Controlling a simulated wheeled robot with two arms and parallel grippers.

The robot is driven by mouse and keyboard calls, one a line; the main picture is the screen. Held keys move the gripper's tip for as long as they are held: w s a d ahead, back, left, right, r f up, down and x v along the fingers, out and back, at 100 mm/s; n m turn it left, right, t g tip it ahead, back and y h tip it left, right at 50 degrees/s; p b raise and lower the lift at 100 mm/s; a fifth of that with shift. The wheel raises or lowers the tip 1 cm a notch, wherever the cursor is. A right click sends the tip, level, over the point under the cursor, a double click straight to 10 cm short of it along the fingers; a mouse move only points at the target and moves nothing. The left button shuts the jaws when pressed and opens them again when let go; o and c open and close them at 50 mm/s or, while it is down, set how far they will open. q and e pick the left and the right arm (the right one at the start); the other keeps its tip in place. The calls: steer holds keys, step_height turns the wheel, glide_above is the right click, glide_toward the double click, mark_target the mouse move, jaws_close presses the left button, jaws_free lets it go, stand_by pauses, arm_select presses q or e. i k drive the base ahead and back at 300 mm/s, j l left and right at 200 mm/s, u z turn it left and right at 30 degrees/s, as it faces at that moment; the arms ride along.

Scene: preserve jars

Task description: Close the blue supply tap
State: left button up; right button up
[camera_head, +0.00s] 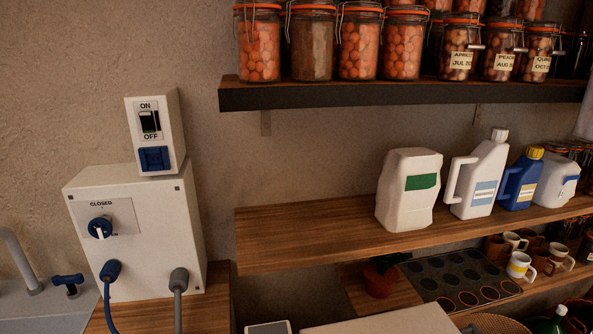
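A blue round tap knob (100,228) with a white mark sits on the front panel of a white box (145,255) at the left. The word CLOSED is printed above it, and a smaller label to its right is too small to read. The white mark seems to point to the lower right, not up at CLOSED, but it is small. A blue hose fitting (110,271) and a grey one (179,279) are plugged in below. A separate blue-handled tap (68,281) stands at the sink. Neither of my grippers is in view.
A smaller box with an ON/OFF switch (149,122) and blue socket stands on the white box. A grey faucet (20,262) is at far left. Shelves at right hold jars (259,45), white jugs (408,190) and mugs (520,266). Space before the knob looks clear.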

mark_target(98, 232)
steer(key=k+j, duration=0.2)
steer(key=j, duration=0.15)
steer(key=k+j, duration=0.15)
steer(key=j, duration=0.2)
steer(key=k+j, duration=0.2)
steer(key=j, duration=0.15)
steer(key=k+j, duration=0.2)
steer(key=j, duration=0.2)
steer(key=i+j, duration=0.1)
steer(key=j, duration=0.45)
steer(key=i+j+z, duration=0.1)
steer(key=j, duration=0.45)
steer(key=i+j, duration=0.1)
steer(key=j, duration=0.45)
